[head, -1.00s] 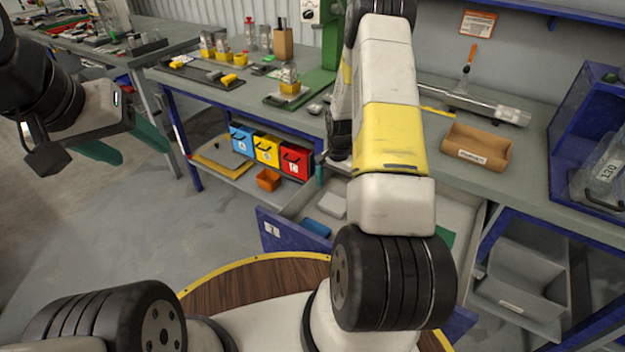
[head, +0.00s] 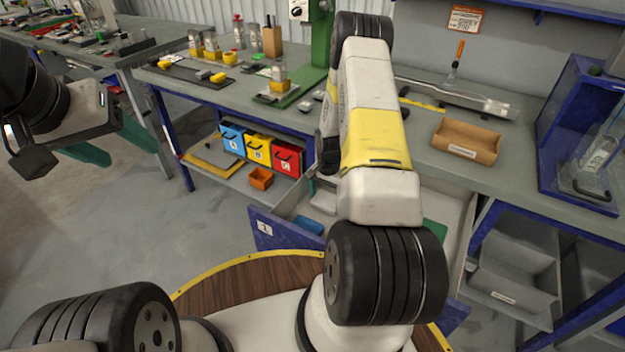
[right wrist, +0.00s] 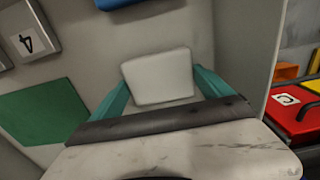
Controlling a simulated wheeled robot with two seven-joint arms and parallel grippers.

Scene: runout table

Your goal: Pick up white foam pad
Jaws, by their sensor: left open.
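The white foam pad (right wrist: 158,78) lies in the open drawer, and part of it shows in the head view (head: 323,203), beside my right arm. My right gripper (right wrist: 160,76) has its teal fingers spread, one on each side of the pad in the right wrist view. Whether either finger touches the pad I cannot tell. In the head view my right arm hides most of that gripper. My left gripper (head: 112,146) is open and empty, above the floor at the left, well away from the drawer.
The drawer (head: 285,235) also holds a blue item (head: 308,225) and a green sheet (right wrist: 45,108). Blue, yellow and red bins (head: 287,158) and an orange box (head: 260,178) stand on the shelf left of it. A cardboard tray (head: 466,142) sits on the bench above.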

